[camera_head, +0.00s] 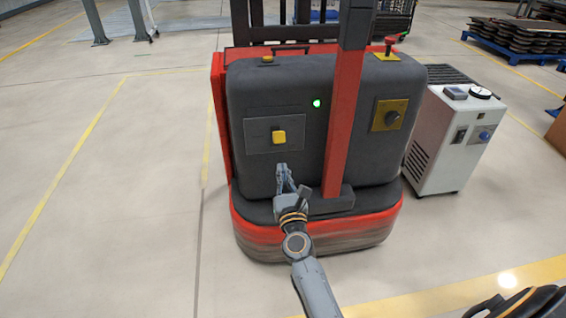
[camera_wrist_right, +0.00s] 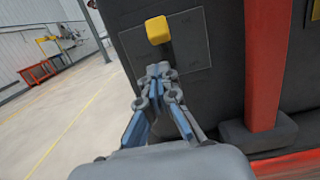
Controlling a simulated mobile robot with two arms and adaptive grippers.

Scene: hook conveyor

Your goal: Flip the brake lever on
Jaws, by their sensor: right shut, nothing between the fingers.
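A yellow lever-like handle (camera_head: 278,135) sits on a dark square plate (camera_head: 257,145) on the front of the grey and red truck (camera_head: 300,85). The handle also shows near the top of the right wrist view (camera_wrist_right: 158,30), with the plate (camera_wrist_right: 197,55) around it. My right gripper (camera_head: 284,172) is shut and empty just below the handle. In the right wrist view its fingertips (camera_wrist_right: 158,70) are together, with a visible gap below the handle. Whether the handle is on or off cannot be told.
A red mast post (camera_head: 343,120) stands right of the handle. Farther right are a dark knob on a yellow plate (camera_head: 390,114), a red button (camera_head: 387,48) on top, and a white cabinet (camera_head: 450,140). The floor at left is clear.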

